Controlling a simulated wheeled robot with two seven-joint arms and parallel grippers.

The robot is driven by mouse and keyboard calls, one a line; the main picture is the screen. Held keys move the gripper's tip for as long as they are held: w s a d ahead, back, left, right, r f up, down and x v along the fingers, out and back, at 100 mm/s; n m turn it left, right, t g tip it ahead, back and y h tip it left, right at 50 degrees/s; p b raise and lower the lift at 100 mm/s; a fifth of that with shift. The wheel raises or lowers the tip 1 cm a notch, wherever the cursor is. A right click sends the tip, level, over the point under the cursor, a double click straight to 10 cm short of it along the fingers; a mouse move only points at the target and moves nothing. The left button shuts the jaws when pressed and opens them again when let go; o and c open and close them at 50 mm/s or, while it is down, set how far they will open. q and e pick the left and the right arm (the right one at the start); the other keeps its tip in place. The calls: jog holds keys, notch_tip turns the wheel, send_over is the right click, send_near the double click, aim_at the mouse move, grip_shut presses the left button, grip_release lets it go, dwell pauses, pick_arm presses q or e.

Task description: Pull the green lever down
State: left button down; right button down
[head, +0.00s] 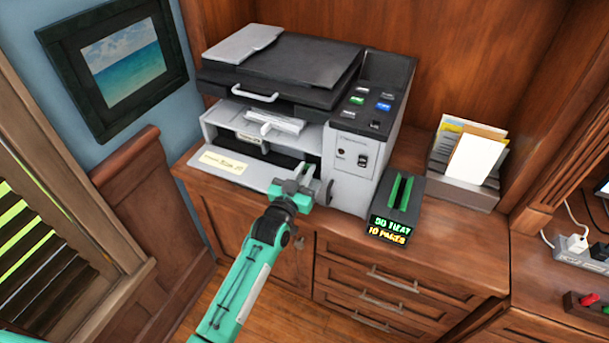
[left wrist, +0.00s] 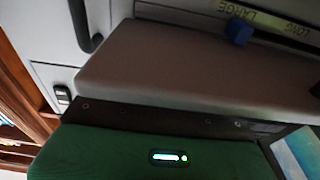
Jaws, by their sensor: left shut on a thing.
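My left gripper (head: 300,183) is at the front of the grey and black printer (head: 350,150), by the right end of its lower tray. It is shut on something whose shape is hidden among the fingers. A small green piece shows at its tip, but I cannot tell whether it is a lever or a finger. A green upright strip (head: 400,190) stands in a black box with a lit display, right of the printer and apart from the gripper. My right gripper is not in view.
The lower tray (head: 262,178) juts forward beside the gripper. A paper holder (head: 465,183) stands at the right. A small block with red and green parts (head: 590,304) lies at the far right edge. The wrist view shows a blue tab (left wrist: 238,32) near labels.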

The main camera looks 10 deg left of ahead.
pick_arm(q)
jog(key=c, duration=1.4)
grip_release()
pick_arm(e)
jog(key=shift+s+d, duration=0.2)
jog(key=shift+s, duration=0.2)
pick_arm(q)
jog(key=shift+o, duration=0.2)
